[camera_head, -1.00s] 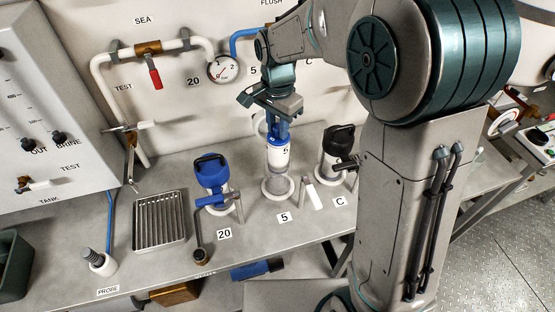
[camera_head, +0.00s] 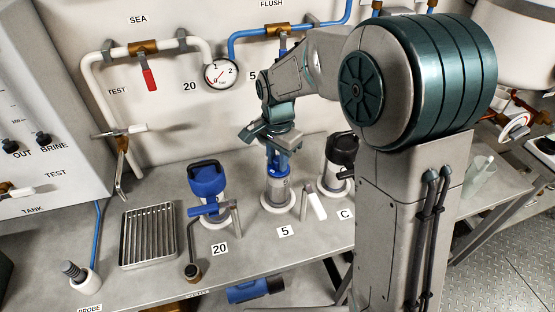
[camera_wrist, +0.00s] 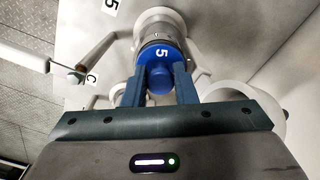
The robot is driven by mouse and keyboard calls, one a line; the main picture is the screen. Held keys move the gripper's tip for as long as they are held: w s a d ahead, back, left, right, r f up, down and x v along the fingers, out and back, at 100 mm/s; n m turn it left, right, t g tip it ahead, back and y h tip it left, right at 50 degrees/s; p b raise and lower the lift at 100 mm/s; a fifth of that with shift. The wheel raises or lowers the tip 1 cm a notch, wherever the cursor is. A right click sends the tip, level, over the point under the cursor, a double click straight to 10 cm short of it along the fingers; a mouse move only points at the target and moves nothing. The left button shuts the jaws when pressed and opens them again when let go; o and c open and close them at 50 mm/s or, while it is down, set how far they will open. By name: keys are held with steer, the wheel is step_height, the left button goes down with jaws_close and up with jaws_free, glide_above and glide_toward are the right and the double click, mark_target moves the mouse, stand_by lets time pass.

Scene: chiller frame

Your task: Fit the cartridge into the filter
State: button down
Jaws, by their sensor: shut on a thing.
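The cartridge has a blue top (camera_head: 278,170) with a round blue knob and a white "5", which shows in the wrist view (camera_wrist: 160,53). It sits upright at the mouth of the grey cylindrical filter housing (camera_head: 277,191) behind the "5" label; its body is hidden inside. My gripper (camera_head: 279,153) is above the housing, pointing down. In the wrist view my gripper's blue fingers (camera_wrist: 160,84) are shut on the cartridge's knob. I cannot tell whether the blue top is fully seated on the housing rim (camera_wrist: 160,18).
A blue-capped filter (camera_head: 208,182) stands left at "20", with a blue-handled valve in front. A black-capped filter (camera_head: 341,152) stands right at "C". A white-handled lever (camera_head: 315,203) stands close right of the housing. A ribbed tray (camera_head: 149,237) lies left.

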steer(key=shift+f, duration=0.2)
steer(key=c, duration=1.2)
jaws_free()
steer(key=shift+o, duration=0.2)
steer(key=shift+r, duration=0.1)
step_height(320, 180, up, 12)
steer(key=shift+r, duration=0.15)
steer(key=s+d+f+n+t, duration=0.1)
steer(key=s+d+f+n, duration=0.1)
steer(key=s+d+n, duration=0.2)
steer(key=s+d+f+n+t, duration=0.2)
steer(key=s+d, duration=0.8)
steer(key=s, duration=0.5)
steer(key=shift+f+n, duration=0.6)
steer(key=shift+n, duration=0.6)
